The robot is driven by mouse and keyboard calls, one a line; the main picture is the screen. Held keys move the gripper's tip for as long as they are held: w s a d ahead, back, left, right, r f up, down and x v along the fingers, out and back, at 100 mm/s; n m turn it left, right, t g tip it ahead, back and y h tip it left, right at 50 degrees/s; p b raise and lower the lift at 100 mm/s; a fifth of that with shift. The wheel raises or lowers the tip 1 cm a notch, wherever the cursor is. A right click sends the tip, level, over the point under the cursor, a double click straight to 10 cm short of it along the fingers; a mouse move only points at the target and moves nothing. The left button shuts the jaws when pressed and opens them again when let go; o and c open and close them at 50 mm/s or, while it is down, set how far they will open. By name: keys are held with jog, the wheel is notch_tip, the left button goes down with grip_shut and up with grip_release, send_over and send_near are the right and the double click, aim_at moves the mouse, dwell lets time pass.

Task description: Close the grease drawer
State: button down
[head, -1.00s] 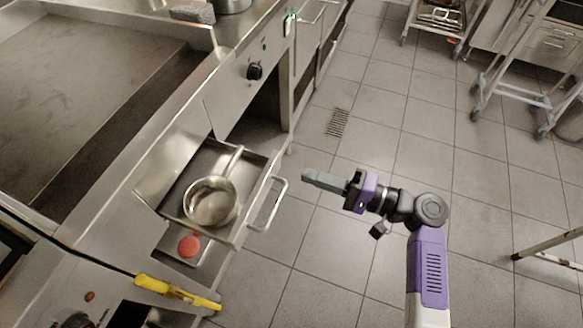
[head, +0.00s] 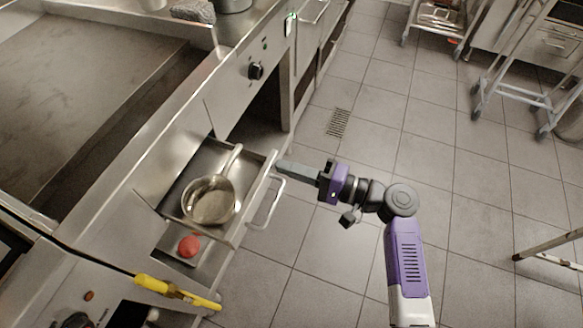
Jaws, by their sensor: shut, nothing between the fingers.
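The grease drawer (head: 232,238) is pulled open from the front of the steel griddle unit. Its bar handle (head: 271,204) faces right. My gripper (head: 279,165) is shut and empty. It points left, with its tips at the upper right end of the drawer front, close to the top of the handle. I cannot tell whether the tips touch the drawer.
A red round object (head: 189,245) lies on a lower surface beside the drawer. A yellow-handled tool (head: 176,291) lies at the bottom left. A floor drain (head: 338,122) is flush with the tiles. Wheeled metal carts (head: 510,85) stand at the upper right. The tiled floor right of the drawer is clear.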

aim_at(224, 153)
jog(key=b+x, duration=0.5)
jog(key=x, duration=1)
jog(key=shift+w+a+f, duration=0.1)
jog(key=shift+a+f, duration=0.05)
jog(key=shift+a, duration=0.15)
jog(key=shift+w+a+b, duration=0.2)
jog(key=shift+a+b, duration=0.2)
jog(key=shift+a, duration=0.1)
jog(key=shift+a+r, duration=0.15)
jog(key=shift+r, duration=0.1)
jog(key=shift+s, duration=0.1)
